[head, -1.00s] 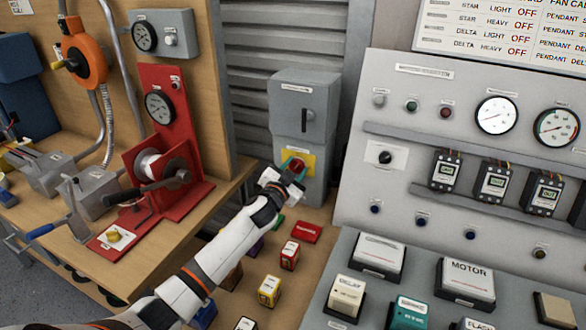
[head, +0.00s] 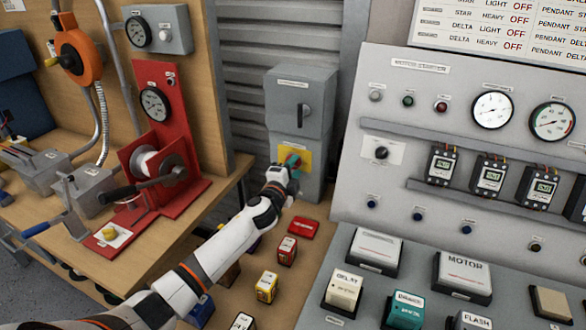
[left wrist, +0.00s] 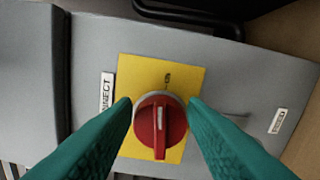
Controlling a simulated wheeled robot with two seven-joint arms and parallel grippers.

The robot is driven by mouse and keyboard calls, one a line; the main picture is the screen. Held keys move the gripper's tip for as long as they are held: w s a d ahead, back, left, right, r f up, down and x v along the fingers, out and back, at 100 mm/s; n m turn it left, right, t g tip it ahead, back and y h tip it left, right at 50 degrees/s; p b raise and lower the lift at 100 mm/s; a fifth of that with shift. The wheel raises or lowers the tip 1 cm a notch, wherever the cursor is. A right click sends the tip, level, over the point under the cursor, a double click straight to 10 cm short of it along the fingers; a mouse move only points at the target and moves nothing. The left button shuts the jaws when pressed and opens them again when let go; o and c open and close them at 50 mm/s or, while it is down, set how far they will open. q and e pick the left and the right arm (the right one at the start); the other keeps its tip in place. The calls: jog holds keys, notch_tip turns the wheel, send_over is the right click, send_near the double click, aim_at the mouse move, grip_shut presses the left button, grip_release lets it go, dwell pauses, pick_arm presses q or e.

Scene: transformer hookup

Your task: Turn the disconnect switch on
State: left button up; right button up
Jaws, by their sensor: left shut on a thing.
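The disconnect switch is a red rotary knob (left wrist: 160,127) on a yellow plate (left wrist: 190,82) on a grey box. In the left wrist view its grip bar runs up and down in the picture, with a small mark on the plate above it, too small to read surely. My left gripper (left wrist: 160,108) has its teal fingers on either side of the knob, shut on it. In the head view, my left gripper (head: 291,168) reaches the yellow plate (head: 303,153) and mostly covers the knob. My right gripper is not in view.
The grey enclosure (head: 287,85) with a black handle stands above the switch. A grey control panel (head: 440,190) is to the right, and a red winch stand (head: 158,75) to the left. A red block (head: 303,228) and several small boxes lie on the bench below.

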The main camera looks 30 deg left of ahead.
pick_arm(q)
jog(key=shift+f+m, duration=0.2)
jog(key=shift+m, duration=0.8)
jog(key=o, duration=1)
jog(key=shift+c, duration=0.2)
jog(key=s+b, duration=0.1)
jog(key=s, duration=1.1)
jog(key=shift+d, duration=0.35)
